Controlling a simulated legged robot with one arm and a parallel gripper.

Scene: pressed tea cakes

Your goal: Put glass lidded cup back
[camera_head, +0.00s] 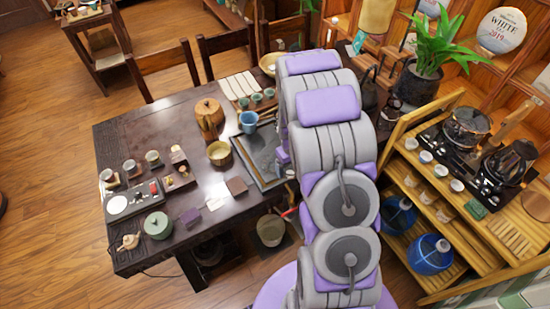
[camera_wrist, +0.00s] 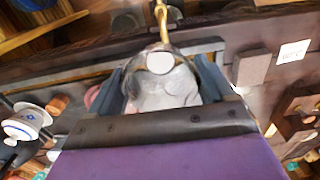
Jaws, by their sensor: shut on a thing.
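My gripper (camera_wrist: 165,88) shows in the wrist view, with a dark finger on each side. It is shut on a clear, rounded glass vessel, which looks like the glass lidded cup (camera_wrist: 165,92). A pale round spot shows on its top, and its lower part is hidden behind the gripper's body. In the head view my arm stands in front of the table's right part and hides the gripper and the cup. I cannot tell there how high the cup is held.
The dark table (camera_head: 125,150) holds a tea tray (camera_head: 247,158), a blue cup (camera_head: 248,122), a wooden pot (camera_head: 209,117) and small cups. A wooden shelf (camera_head: 425,235) with kettles stands right. A blue-and-white lidded cup (camera_wrist: 27,121) is left in the wrist view.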

